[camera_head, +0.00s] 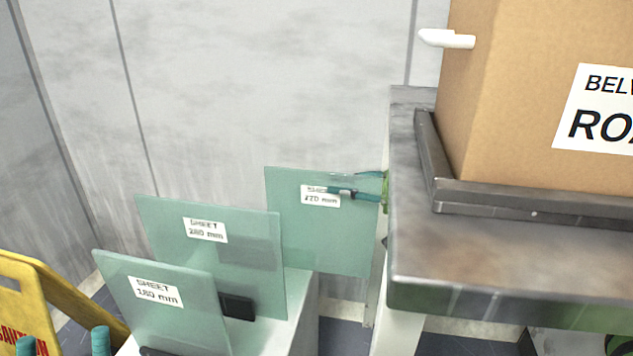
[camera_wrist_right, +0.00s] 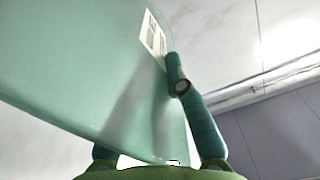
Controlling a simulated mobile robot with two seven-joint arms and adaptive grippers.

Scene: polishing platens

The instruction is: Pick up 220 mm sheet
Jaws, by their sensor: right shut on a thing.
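A pale green glass sheet (camera_head: 325,240) with a white label ending in "20 mm" stands upright near the middle of the head view. My right gripper (camera_head: 343,191) is shut on it from its right side, one finger across the label and hiding part of the number. The sheet's lower right edge hangs clear over the floor. In the right wrist view the sheet (camera_wrist_right: 80,70) runs between the teal fingers (camera_wrist_right: 172,125). Two teal fingertips of my left gripper (camera_head: 63,343) show apart at the lower left, with nothing seen between them.
A sheet marked 180 mm (camera_head: 190,315) and another larger sheet (camera_head: 210,258) stand on a white stand (camera_head: 299,300). A metal bench (camera_head: 480,255) with a cardboard box (camera_head: 520,110) is close at right. A yellow caution sign (camera_head: 40,285) is at left. A wall stands behind.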

